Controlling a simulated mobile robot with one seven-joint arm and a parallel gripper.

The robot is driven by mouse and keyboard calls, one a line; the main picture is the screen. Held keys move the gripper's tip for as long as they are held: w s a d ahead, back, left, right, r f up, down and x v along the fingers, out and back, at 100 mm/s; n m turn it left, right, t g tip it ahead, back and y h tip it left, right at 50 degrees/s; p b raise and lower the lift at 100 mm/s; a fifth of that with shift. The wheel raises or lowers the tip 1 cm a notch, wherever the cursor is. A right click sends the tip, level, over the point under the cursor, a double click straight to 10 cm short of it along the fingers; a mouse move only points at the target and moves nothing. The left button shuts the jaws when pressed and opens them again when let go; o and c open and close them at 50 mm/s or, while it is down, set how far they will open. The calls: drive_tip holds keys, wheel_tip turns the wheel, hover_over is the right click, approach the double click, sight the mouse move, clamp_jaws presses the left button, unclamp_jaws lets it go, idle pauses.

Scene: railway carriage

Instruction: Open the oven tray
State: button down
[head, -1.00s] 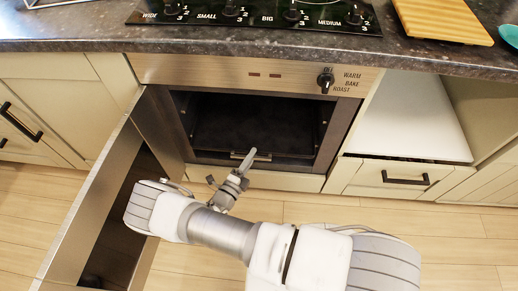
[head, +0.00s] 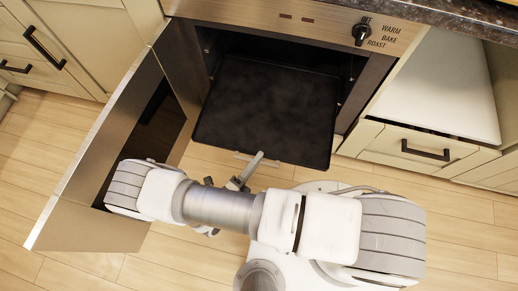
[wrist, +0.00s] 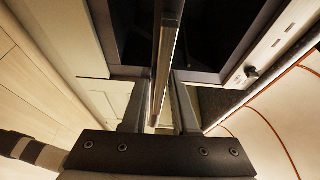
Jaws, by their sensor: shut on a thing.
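The dark oven tray (head: 270,110) sticks out of the oven cavity past its front frame in the head view. A light handle (head: 262,158) runs along its front edge. My gripper (head: 247,170) is at that handle, and its fingers are shut on it. In the wrist view my gripper (wrist: 160,112) has its two fingers on either side of the handle bar (wrist: 163,70). The oven door (head: 125,130) stands open at the left of the cavity. The back of the tray is hidden inside the oven.
A knob (head: 362,35) sits on the oven panel above. To the right is a drawer with a dark handle (head: 425,151) below a white shelf (head: 440,90). The wooden floor (head: 110,270) is clear in front. The open door bounds the room at the left.

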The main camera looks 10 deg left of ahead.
drive_tip(key=shift+s+a+r, duration=0.1)
drive_tip(key=shift+s+r, duration=0.05)
drive_tip(key=c, duration=0.9)
unclamp_jaws()
drive_tip(key=p+v, duration=0.1)
drive_tip(key=v, duration=1.6)
drive_tip(key=shift+s, duration=0.2)
drive_tip(key=shift+a, duration=0.1)
